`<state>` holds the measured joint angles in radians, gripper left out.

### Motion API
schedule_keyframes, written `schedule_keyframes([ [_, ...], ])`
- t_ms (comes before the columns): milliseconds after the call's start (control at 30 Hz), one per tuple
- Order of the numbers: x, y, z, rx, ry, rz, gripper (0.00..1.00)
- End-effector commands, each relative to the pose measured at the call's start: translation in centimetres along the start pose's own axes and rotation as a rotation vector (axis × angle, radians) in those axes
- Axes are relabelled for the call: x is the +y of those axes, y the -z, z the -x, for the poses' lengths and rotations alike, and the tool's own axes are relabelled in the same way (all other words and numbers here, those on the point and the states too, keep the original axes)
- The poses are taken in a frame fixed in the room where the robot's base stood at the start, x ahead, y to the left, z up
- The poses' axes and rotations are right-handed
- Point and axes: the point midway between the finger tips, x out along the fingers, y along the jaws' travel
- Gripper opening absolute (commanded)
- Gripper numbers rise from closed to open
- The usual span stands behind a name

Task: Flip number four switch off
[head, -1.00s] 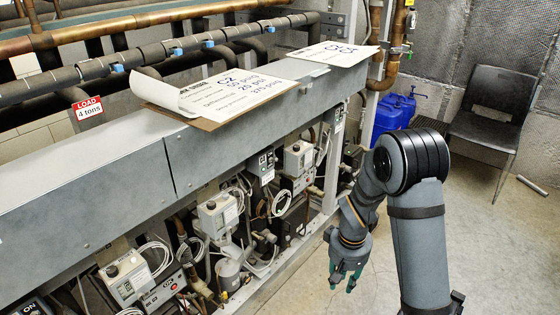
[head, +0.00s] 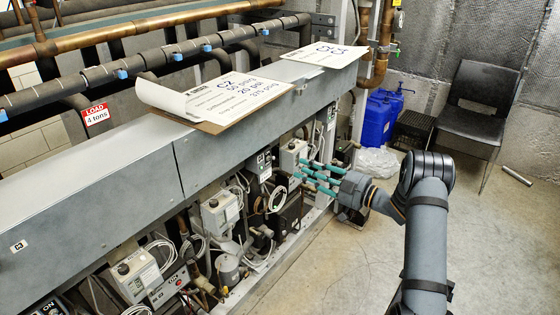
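Switch boxes sit along the front of the rack below the long grey beam. One dark switch panel (head: 264,160) with a small light label is at the middle. Another switch box (head: 331,112) is farther back, near the rack's end. A further panel (head: 170,288) is low at the left, and a partly cut-off one (head: 48,305) is at the bottom left corner. I cannot read which is number four. My gripper (head: 308,177) is open and empty, its teal fingers spread and pointing left toward the rack, in front of a grey control box (head: 293,155). Contact cannot be told.
The grey beam (head: 90,205) runs above the switches and carries papers on a clipboard (head: 222,100). Grey control boxes (head: 220,212), cables and pipes crowd the rack front. Blue jugs (head: 383,115) and a black chair (head: 475,110) stand behind. The floor (head: 340,270) at the right is open.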

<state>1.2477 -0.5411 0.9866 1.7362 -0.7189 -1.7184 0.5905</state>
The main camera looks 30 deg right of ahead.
Motion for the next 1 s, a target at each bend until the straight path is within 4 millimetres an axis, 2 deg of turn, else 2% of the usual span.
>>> schedule_keyframes([
  [300,-0.1,0.2,-5.6,0.000,0.003,-0.002,0.28],
  [500,0.0,0.1,-8.6,-0.001,-0.001,-0.002,0.28],
  [700,0.0,0.0,-9.8,-0.002,-0.001,-0.002,0.28],
  [967,0.0,-0.1,-9.9,-0.002,-0.002,-0.002,0.28],
  [1000,0.0,-0.1,-9.9,-0.002,-0.002,-0.002,0.25],
])
